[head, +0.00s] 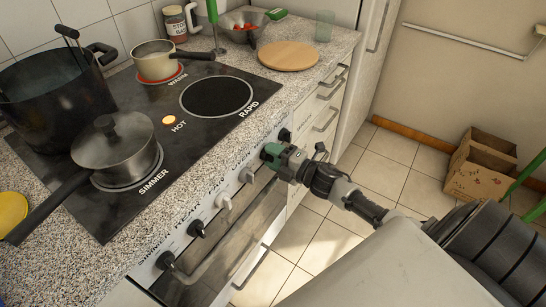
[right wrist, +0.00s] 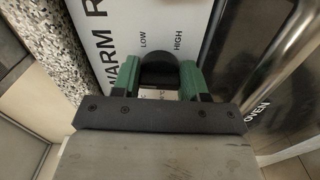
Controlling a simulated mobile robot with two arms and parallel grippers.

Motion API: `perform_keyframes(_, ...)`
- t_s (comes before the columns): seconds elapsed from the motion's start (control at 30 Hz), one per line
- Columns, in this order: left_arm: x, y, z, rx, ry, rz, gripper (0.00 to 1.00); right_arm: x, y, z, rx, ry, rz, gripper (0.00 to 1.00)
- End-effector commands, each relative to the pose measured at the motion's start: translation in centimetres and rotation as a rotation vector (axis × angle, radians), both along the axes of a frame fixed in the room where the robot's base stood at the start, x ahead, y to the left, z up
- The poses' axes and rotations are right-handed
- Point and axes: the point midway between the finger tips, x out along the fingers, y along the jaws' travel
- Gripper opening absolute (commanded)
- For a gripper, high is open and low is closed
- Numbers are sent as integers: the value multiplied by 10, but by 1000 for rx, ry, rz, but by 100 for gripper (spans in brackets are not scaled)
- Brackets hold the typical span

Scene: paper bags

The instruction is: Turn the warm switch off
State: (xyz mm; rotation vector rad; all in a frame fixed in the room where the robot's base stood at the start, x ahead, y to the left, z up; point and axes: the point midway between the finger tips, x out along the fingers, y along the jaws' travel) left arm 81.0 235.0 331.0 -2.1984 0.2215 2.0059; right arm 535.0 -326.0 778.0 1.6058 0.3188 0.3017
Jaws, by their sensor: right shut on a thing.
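The stove's front panel (head: 180,243) carries a row of knobs. My right gripper (head: 272,153) is at the panel's far end, and in the right wrist view its green fingertips (right wrist: 159,78) are shut on a black knob (right wrist: 158,66), one on each side. LOW and HIGH are printed above this knob, with WARM beside it at the left. In the head view the gripper mostly hides the held knob. The WARM burner (head: 180,77) glows red under a small cream pot (head: 156,62). My left gripper is out of view.
Another black knob (head: 285,135) is just beyond my gripper, and white knobs (head: 224,201) are on the near side. A grey pot (head: 117,150) and a large dark pot (head: 50,98) stand on the cooktop. Cardboard boxes (head: 478,170) stand on the floor at right.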

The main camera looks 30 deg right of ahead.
Motion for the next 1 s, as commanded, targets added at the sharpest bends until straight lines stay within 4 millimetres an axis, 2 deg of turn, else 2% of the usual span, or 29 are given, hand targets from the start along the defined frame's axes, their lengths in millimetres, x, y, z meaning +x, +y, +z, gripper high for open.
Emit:
perform_keyframes(0.27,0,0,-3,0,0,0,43,-1,0,-1,-62,-22,0,20)
perform_keyframes(0.7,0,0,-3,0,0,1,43,-1,0,-1,-70,-26,0,20)
perform_keyframes(0.73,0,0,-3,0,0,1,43,-1,0,-1,-70,-26,0,48)
perform_keyframes(0.87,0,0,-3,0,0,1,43,-1,0,-1,-70,-26,0,68)
perform_keyframes(1.0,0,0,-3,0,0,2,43,0,0,0,-68,-26,0,68)
